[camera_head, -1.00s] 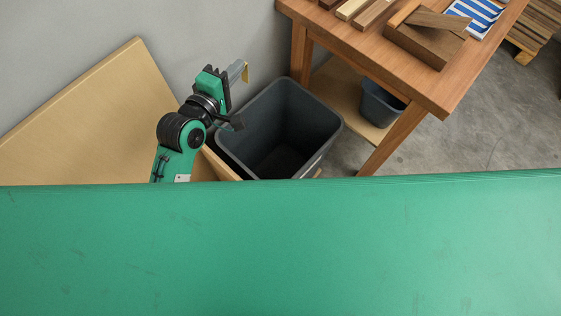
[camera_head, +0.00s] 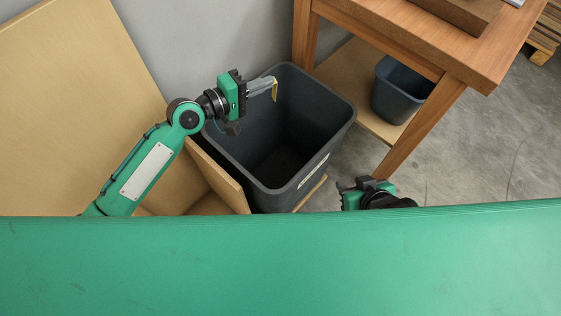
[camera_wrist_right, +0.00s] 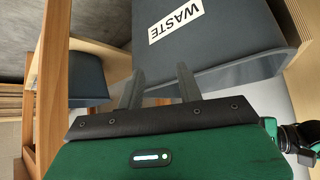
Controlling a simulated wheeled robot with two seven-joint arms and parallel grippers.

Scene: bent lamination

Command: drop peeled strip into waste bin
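The dark grey waste bin (camera_head: 318,150) stands open on the floor between the wooden panels and the table. Its wall with a WASTE label shows in the right wrist view (camera_wrist_right: 225,45). My left gripper (camera_head: 268,87) appears over the far left part of the bin opening.
A wooden table (camera_head: 440,45) stands right of the bin, with a smaller bin (camera_head: 398,90) on its lower shelf. A large tan panel (camera_head: 70,90) leans on the left. A green surface (camera_head: 280,265) fills the bottom and hides what lies behind it.

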